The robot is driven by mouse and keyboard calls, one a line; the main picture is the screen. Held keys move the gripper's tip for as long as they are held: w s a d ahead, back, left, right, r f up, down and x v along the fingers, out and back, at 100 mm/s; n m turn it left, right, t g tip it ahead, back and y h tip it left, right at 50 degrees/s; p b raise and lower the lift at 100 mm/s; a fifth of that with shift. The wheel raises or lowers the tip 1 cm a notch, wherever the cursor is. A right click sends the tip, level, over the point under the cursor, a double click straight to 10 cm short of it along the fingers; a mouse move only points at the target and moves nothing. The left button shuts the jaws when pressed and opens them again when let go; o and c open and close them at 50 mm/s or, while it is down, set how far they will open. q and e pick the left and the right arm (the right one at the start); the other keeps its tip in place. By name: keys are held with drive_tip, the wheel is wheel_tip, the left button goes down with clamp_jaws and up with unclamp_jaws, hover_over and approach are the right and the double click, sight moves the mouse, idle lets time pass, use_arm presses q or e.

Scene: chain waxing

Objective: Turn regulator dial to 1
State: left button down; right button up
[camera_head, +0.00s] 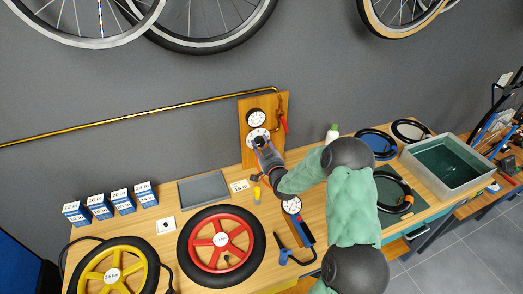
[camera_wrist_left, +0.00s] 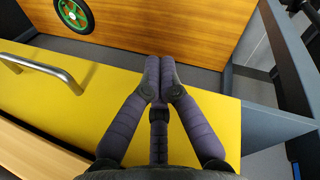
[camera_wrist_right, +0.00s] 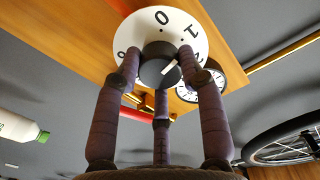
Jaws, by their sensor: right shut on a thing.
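The regulator dial (camera_wrist_right: 181,28) is a white disc with black numbers, among them 0 and 1, and a black knob (camera_wrist_right: 157,68) at its centre. A white mark on the knob points up and right, roughly toward the 1; exact alignment is hard to tell. My right gripper (camera_wrist_right: 161,78) is shut on the knob, with fingers on both sides of it. In the head view, my right gripper (camera_head: 261,143) reaches the dial (camera_head: 258,134) on the wooden panel, partly covering it. My left gripper (camera_wrist_left: 160,66) is shut and empty above a yellow surface in the left wrist view.
A gauge (camera_head: 256,117) sits above the dial on the wooden panel (camera_head: 246,104), with a red lever (camera_head: 283,121) beside it. Below on the bench (camera_head: 179,223) are a red wheel (camera_head: 188,240), a yellow wheel (camera_head: 83,287) and a grey tray (camera_head: 204,189). A white-and-green bottle (camera_head: 332,134) stands right.

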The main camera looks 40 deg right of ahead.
drive_tip(key=shift+s+a+f+m+b, duration=0.1)
drive_tip(key=shift+a+f+m+b, duration=0.05)
drive_tip(key=shift+f+m+b, duration=0.4)
drive_tip(key=shift+r, duration=0.1)
drive_tip(key=o, duration=1)
drive_tip(key=shift+c, duration=0.2)
drive_tip(key=shift+o, duration=1)
drive_tip(key=shift+r, duration=0.2)
drive_tip(key=shift+r, duration=0.1)
drive_tip(key=v, duration=1.2)
